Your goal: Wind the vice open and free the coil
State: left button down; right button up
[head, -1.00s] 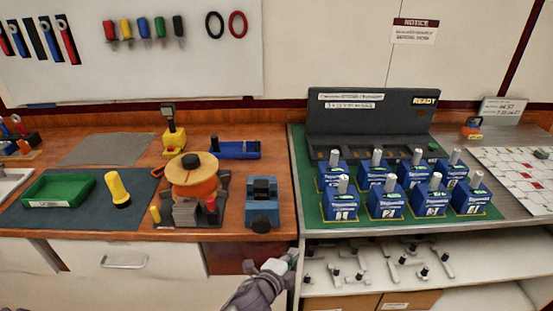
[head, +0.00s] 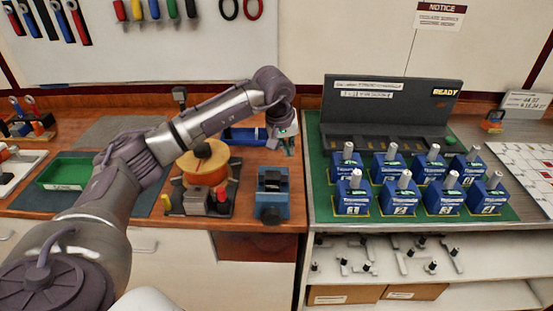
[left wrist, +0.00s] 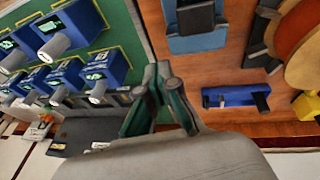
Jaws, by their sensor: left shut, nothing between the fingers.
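A blue vice (head: 272,205) with dark jaws stands at the bench's front edge, left of the breaker rows; a dark round knob shows on its front. It also shows at the top of the left wrist view (left wrist: 198,42). I cannot make out a coil between its jaws. An orange spool with a tan round top (head: 205,156) stands left of the vice, partly behind my left arm. My left gripper (head: 284,149) is above the bench behind the vice, fingers shut and empty. In the left wrist view the fingers (left wrist: 160,80) show apart from the vice. My right gripper is out of view.
Several blue breakers (head: 355,199) stand in rows on a green mat at the right, before a dark console (head: 390,105). A blue holder (left wrist: 235,97) lies behind the vice. A green tray (head: 62,176) is at the left. Small parts lie on the shelf below.

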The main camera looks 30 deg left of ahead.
aim_at(273, 184)
pick_arm(q)
jog(key=a+r+y, duration=0.2)
jog(key=a+r, duration=0.1)
jog(key=a, duration=0.2)
jog(key=shift+m, duration=0.3)
jog(key=p+x, duration=0.1)
jog(key=x, duration=0.2)
jog(key=p+x, duration=0.1)
jog(key=x, duration=0.2)
jog(key=p+x, duration=0.1)
jog(key=x, duration=0.2)
jog(key=shift+s+a+f, duration=0.1)
jog(key=shift+s+f, duration=0.2)
jog(key=shift+f, duration=0.15)
jog(key=shift+s+d+f+p, duration=0.1)
jog(key=shift+s+d+p, duration=0.65)
jog(key=shift+s+p, duration=0.4)
jog(key=shift+s+d, duration=0.25)
jog(key=shift+s, duration=0.2)
jog(key=shift+f, duration=0.1)
